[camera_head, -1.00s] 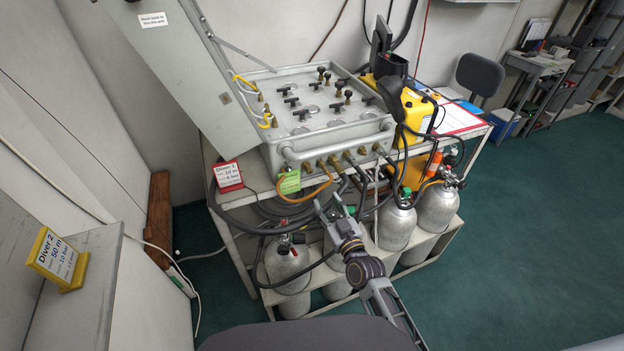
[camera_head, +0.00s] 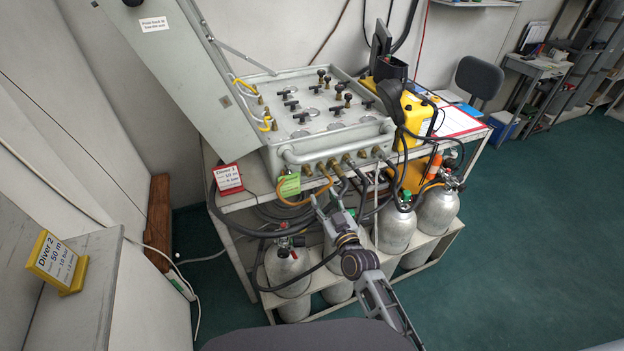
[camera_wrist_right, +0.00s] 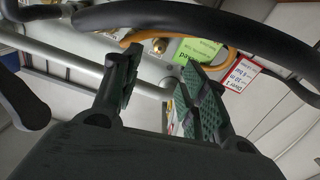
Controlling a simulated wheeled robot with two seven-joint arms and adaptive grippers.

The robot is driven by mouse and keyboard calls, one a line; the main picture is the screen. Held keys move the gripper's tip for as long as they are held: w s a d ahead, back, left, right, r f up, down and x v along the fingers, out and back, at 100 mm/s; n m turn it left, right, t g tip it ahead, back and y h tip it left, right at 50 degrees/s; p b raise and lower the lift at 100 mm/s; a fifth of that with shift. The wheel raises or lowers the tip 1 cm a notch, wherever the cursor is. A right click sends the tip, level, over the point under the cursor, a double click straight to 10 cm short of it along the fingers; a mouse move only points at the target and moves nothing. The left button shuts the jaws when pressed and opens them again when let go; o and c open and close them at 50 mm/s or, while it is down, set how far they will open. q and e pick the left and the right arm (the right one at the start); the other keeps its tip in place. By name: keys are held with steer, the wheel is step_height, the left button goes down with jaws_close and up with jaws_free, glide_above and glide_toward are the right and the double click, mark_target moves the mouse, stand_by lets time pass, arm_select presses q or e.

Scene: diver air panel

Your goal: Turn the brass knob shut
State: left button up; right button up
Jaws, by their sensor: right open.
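The grey panel box (camera_head: 325,108) stands on a cart, with a row of brass fittings (camera_head: 333,163) along its front edge. I cannot tell for certain which of them is the brass knob. In the right wrist view a small brass piece (camera_wrist_right: 159,46) shows beyond the fingers, beside a green tag (camera_wrist_right: 200,48), partly hidden by hoses. My right gripper (camera_head: 325,201) is open and empty, just below and in front of the fittings. In the right wrist view its two fingers (camera_wrist_right: 158,88) stand apart, with the box's grey rail behind them. My left gripper is not in view.
A black hose (camera_wrist_right: 200,22) and an orange hose (camera_head: 300,198) run close to my right gripper. Several grey cylinders (camera_head: 288,270) stand on the cart's lower shelf. A red-framed Diver 1 card (camera_head: 228,177) is left of the box. Green floor (camera_head: 530,230) is clear at right.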

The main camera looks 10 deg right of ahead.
glide_toward(310, 175)
steer(key=shift+w, duration=1.2)
steer(key=shift+a+x, duration=0.1)
steer(key=shift+x, duration=0.95)
steer(key=shift+a+x, duration=0.15)
steer(key=shift+x, duration=1.65)
steer(key=shift+f, duration=0.1)
jaws_close()
